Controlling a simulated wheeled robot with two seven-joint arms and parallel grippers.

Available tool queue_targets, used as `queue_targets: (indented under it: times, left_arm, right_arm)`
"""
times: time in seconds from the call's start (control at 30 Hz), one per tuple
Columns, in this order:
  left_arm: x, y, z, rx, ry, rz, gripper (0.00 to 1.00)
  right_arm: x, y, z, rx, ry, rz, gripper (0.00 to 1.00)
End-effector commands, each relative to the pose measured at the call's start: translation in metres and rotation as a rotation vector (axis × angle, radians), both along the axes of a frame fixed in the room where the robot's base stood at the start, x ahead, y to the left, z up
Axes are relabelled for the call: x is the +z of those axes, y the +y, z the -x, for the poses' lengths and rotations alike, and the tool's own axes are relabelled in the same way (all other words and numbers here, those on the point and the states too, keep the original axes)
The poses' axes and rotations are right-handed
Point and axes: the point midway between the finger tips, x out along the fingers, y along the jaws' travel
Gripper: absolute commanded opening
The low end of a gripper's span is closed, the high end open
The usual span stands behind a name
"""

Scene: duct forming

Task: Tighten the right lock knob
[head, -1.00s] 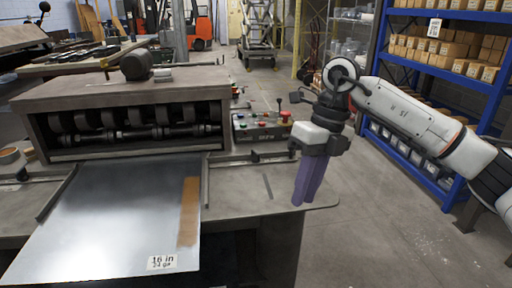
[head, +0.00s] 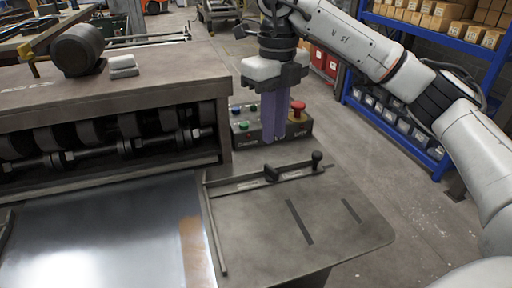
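Two dark knobs sit on the slotted bar to the right of the sheet: a squat black one (head: 271,173) and a black ball-topped one (head: 317,158) at the bar's right end. I cannot tell for sure which is the right lock knob. My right gripper (head: 275,138) hangs with its purple fingers pointing down, above and behind the bar, in front of the control box. It touches neither knob and holds nothing visible. Its fingers overlap in this view, so their gap is unclear. My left gripper is out of view.
The control box (head: 246,136) with a red button stands behind the bar. The forming machine (head: 130,82) with its rollers fills the left. A metal sheet (head: 95,240) lies in front, beside a long side guide (head: 214,230). The table's right end (head: 345,225) is clear.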

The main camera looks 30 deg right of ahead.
Motion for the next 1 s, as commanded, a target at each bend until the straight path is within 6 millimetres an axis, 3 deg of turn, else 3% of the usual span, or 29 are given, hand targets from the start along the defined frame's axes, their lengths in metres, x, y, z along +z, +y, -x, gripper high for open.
queue_targets:
  times: [0.33, 0.6, 1.0]
  left_arm:
    - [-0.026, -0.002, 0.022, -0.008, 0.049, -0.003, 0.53]
    - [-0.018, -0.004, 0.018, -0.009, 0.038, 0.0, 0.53]
    - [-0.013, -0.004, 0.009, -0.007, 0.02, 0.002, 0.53]
  right_arm:
    - [-0.057, 0.0, 0.002, 0.001, 0.005, -0.001, 0.16]
    - [-0.093, 0.0, 0.001, 0.0, 0.002, -0.001, 0.16]
    - [-0.101, 0.0, 0.001, 0.0, 0.0, -0.001, 0.16]
